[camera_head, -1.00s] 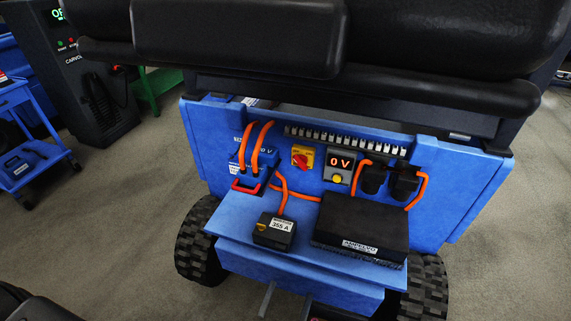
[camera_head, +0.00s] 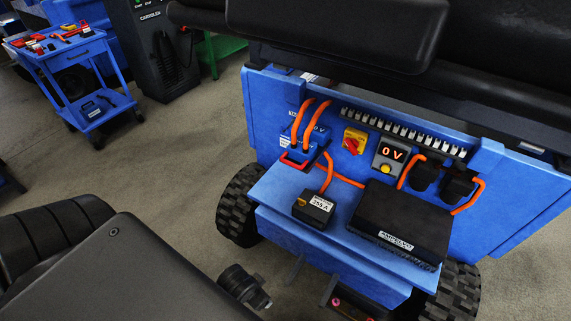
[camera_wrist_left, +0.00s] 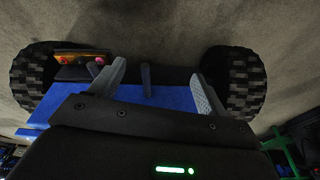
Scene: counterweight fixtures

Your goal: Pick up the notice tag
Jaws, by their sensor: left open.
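I cannot pick out the notice tag for certain in either view. Several small red, white and dark items lie on the top of the blue tool cart (camera_head: 72,52), too small to tell apart. My left gripper (camera_wrist_left: 158,69) is open and empty in the left wrist view, its two grey fingers apart. Beyond the fingers are the truck's wheels and blue rear. In the head view a dark arm link of mine fills the lower left, and the left fingers cannot be made out. My right gripper is not in view.
The blue truck (camera_head: 275,110) carries a black battery block (camera_head: 405,218), a small labelled black box (camera_head: 313,208), orange cables and a red-yellow switch (camera_head: 354,141). A dark charger cabinet (camera_head: 150,45) stands by the cart. Grey floor (camera_head: 185,150) lies open between cart and truck.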

